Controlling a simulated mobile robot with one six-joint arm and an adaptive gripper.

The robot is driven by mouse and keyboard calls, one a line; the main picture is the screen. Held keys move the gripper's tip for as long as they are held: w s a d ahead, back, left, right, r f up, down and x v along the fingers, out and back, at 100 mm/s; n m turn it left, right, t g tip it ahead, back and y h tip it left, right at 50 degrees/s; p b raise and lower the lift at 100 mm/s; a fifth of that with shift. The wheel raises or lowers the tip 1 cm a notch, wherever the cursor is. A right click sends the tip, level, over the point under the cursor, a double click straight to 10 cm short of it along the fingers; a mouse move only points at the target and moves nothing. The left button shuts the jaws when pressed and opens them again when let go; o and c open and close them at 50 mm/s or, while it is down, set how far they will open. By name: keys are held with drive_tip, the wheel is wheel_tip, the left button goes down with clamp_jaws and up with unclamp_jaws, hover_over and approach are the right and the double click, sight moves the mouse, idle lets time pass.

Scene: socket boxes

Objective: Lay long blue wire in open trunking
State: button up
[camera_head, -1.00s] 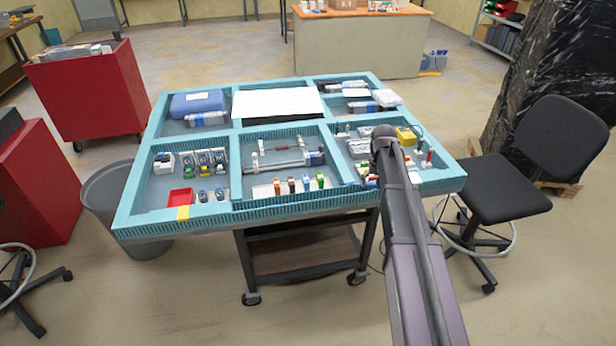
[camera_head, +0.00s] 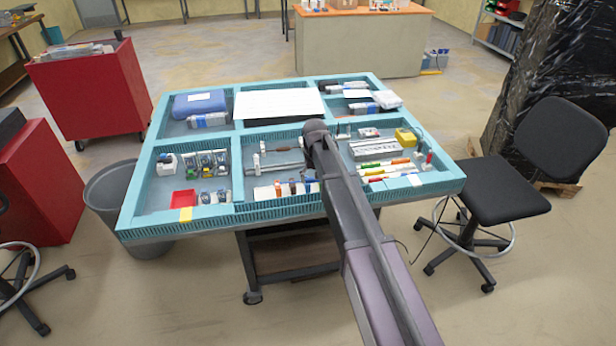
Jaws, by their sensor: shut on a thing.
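My arm reaches in from the lower right, and its dark end (camera_head: 318,130) is over the right side of the middle front compartment of the blue-green tray table (camera_head: 180,228). My gripper's fingers are hidden behind the arm, and I cannot see what is between them. A long grey piece that looks like the trunking (camera_head: 283,167) lies in that compartment, its right part covered by my arm. I cannot make out whether it is open or has a wire in it. I cannot pick out a long blue wire.
Small coloured parts (camera_head: 290,188) stand at the compartment's front. The left one has a red tray (camera_head: 183,198) and socket-like parts. A black chair (camera_head: 505,190) stands at the right.

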drive_tip(key=shift+s+a+r, duration=0.1)
drive_tip(key=shift+s+a, duration=0.05)
drive_tip(key=shift+a, duration=0.65)
drive_tip(key=shift+s+a+r, duration=0.1)
drive_tip(key=shift+a, duration=0.65)
drive_tip(key=shift+f, duration=0.25)
wheel_tip(320, 180, down, 11)
drive_tip(key=b, duration=1.1)
drive_tip(key=shift+f+b, duration=0.15)
drive_tip(key=shift+b, duration=0.15)
drive_tip(key=shift+s, duration=0.2)
drive_tip(key=o, duration=0.6)
